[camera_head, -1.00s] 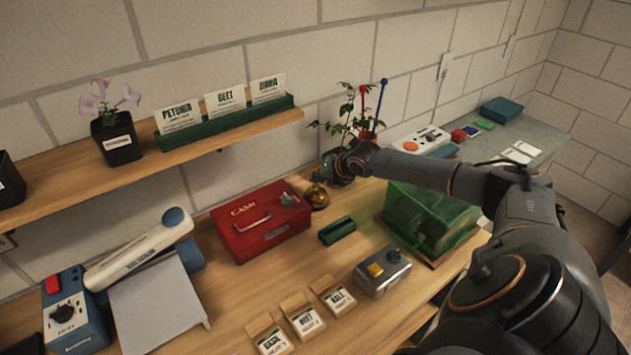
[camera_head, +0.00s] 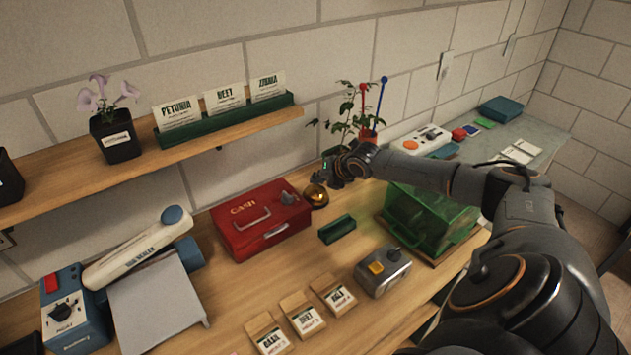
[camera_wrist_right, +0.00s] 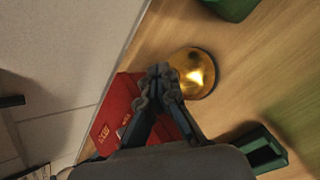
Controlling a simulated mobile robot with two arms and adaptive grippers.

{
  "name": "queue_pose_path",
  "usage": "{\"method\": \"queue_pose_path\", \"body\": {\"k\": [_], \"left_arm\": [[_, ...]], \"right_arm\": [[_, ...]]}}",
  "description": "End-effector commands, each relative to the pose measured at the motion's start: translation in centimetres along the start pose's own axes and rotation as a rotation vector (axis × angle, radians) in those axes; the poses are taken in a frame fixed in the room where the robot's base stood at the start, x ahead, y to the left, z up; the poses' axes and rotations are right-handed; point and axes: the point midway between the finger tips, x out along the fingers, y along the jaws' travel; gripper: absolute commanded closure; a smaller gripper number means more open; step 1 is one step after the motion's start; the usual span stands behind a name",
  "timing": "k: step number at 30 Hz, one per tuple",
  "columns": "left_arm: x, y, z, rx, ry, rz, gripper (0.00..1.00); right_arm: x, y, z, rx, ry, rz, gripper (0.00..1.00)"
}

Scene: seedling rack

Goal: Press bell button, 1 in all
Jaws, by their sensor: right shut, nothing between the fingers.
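The bell (camera_head: 315,197) is a small golden dome on the wooden bench, just right of the red cash box. My right gripper (camera_head: 328,180) is at the back of the bench, just above and beside the bell. In the right wrist view its closed fingertips (camera_wrist_right: 158,78) overlap the bell's left edge, with nothing between them. I cannot tell whether they touch the bell. My left gripper is out of view.
The red cash box (camera_head: 262,222) stands left of the bell. A small dark green tray (camera_head: 338,229) lies in front of it. A green transparent cover (camera_head: 425,215) is to the right, under my forearm. A potted plant (camera_head: 345,125) stands behind the gripper, near the wall.

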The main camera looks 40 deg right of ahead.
Motion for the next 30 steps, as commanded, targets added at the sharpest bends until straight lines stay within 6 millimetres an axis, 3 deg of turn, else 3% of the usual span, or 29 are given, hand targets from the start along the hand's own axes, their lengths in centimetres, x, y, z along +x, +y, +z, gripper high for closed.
{"method": "queue_pose_path", "body": {"k": [30], "left_arm": [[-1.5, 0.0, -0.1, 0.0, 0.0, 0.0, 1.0]], "right_arm": [[-1.2, 0.9, 0.9, 0.0, 0.001, -0.001, 1.0]]}}
